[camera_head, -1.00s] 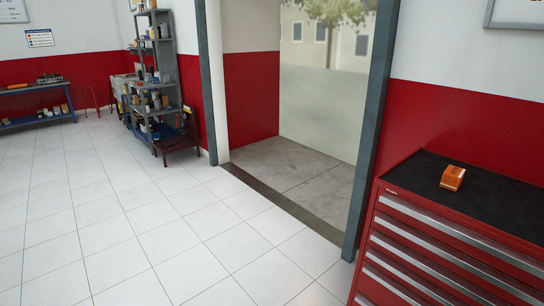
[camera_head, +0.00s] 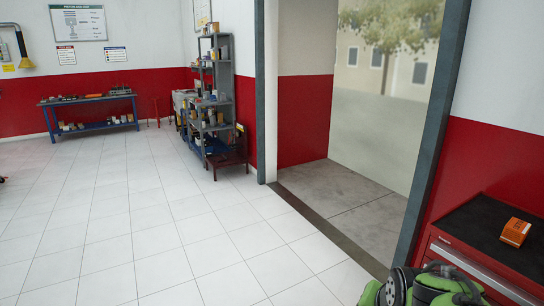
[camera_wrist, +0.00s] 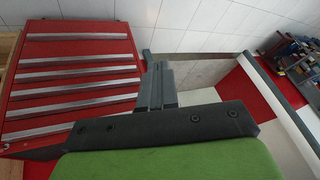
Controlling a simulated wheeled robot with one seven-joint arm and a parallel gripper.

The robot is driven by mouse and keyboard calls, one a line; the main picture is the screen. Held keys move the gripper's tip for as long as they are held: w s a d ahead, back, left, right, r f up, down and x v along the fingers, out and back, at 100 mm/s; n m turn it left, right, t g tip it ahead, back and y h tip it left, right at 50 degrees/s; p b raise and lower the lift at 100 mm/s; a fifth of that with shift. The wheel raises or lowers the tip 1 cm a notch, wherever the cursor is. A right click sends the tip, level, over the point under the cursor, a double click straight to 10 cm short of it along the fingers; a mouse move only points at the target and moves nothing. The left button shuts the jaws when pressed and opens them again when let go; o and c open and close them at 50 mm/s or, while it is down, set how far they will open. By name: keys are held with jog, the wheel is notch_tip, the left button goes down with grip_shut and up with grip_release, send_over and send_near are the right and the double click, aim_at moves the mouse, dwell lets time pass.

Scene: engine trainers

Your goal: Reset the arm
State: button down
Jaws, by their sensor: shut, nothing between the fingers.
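My gripper (camera_wrist: 158,85) shows in the wrist view as dark grey fingers held together, with nothing between them. Its dark mount and a green part of my arm fill the lower part of that view. The fingers point up in the picture, just right of the red drawer cabinet (camera_wrist: 72,107), with no visible contact. In the head view, a green and black part of my arm (camera_head: 425,289) shows at the bottom right, in front of the cabinet. The fingers cannot be made out there.
The red cabinet (camera_head: 472,250) at the right carries an orange box (camera_head: 515,232) on its black top. A doorway with a grey frame (camera_head: 437,135) stands left of it. A grey shelf (camera_head: 212,95) and blue workbench (camera_head: 90,108) stand farther back. The white tiled floor (camera_head: 130,220) is clear.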

jog(key=s+a+r+n+p, duration=0.1)
jog(key=s+a+r+n, duration=0.1)
jog(key=s+a+n, duration=0.2)
jog(key=s+a+r+n+y, duration=0.1)
jog(key=s+a+r+n, duration=0.2)
jog(key=s, duration=0.8)
jog(key=shift+s+a+r+n+p, duration=0.2)
jog(key=shift+a+r+n+p, duration=0.15)
jog(key=shift+a+n, duration=0.35)
